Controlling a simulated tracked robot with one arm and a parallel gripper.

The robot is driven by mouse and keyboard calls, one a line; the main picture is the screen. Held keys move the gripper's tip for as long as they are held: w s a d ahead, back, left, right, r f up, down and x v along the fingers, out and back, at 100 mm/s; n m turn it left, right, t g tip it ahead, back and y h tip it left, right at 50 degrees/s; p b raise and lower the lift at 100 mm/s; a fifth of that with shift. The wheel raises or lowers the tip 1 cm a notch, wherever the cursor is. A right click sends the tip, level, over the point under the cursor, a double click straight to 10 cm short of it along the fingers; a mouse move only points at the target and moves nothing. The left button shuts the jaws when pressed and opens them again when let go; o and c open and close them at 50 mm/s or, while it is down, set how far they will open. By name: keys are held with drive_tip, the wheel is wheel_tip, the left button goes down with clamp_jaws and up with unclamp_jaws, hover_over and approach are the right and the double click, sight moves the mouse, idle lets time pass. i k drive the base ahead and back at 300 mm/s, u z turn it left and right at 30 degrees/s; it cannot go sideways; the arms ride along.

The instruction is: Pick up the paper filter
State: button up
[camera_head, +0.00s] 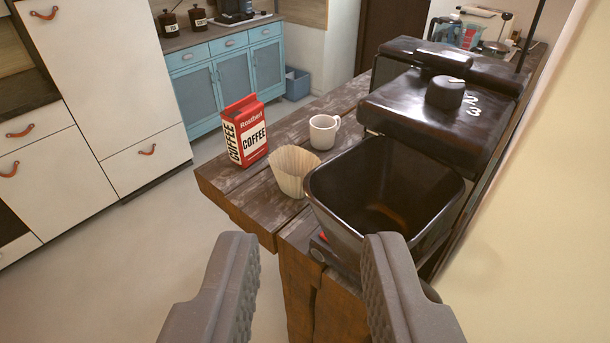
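The paper filter (296,173) is a cream, pleated cup standing upright with its mouth up on the dark wooden counter (245,200), near the counter's end. It stands just left of the coffee maker's open black basket (385,190), whose rim partly overlaps its right side in the picture. My gripper (310,250) is open and empty, its two grey ridged fingers wide apart at the bottom of the view. The fingertips are nearer the camera than the filter, which shows above the gap between them. Nothing touches the filter from the gripper.
A red and white coffee bag (246,131) stands left of the filter, and a white mug (323,132) stands behind it. The black coffee maker (440,105) fills the right side by the wall. Open floor lies left of the counter, before white cabinets (95,80).

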sight(290, 165)
drive_tip(key=z, duration=2.8)
drive_tip(key=k, duration=1.4)
drive_tip(key=u, duration=2.1)
drive_tip(key=i, duration=1.05)
drive_tip(key=z, duration=0.05)
